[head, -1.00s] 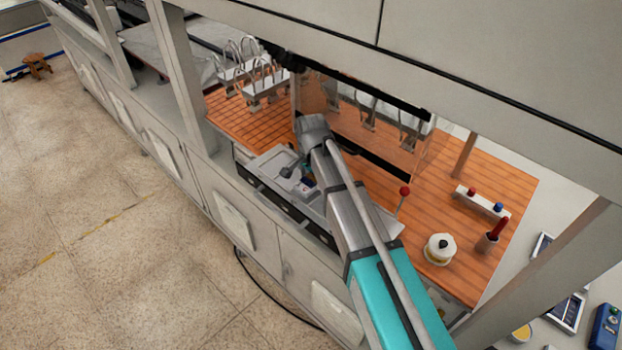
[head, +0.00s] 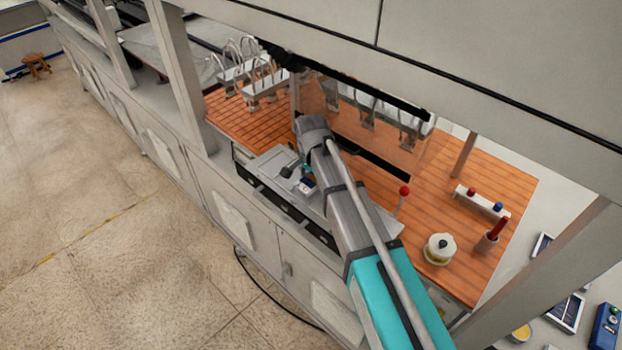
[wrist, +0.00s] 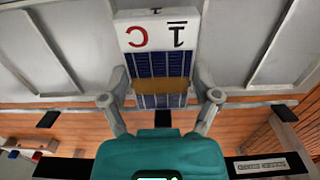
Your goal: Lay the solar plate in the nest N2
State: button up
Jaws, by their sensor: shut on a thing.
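The solar plate (wrist: 158,64) shows in the wrist view as a dark blue gridded strip with a tan band across it and a white end marked "C" and "1", seen upside down. My gripper (wrist: 161,82) has its two grey fingers shut on the plate's sides. In the head view my gripper (head: 297,172) is over the grey tray at the bench front, with a small blue and white part of the plate (head: 307,186) showing beside it. My arm hides part of the tray. I cannot make out any N2 mark or tell which nest is N2.
The grey tray (head: 262,178) has raised dividers. Behind it is an orange slatted deck (head: 375,165) with wire-handled racks (head: 262,88). A red-knobbed pin (head: 404,191) and a white round pot (head: 439,249) stand right of my arm. Gantry posts and an overhead beam frame the opening.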

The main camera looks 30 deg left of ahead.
jog(key=shift+f+b, duration=0.8)
jog(key=o, duration=1.1)
jog(key=shift+o, duration=0.2)
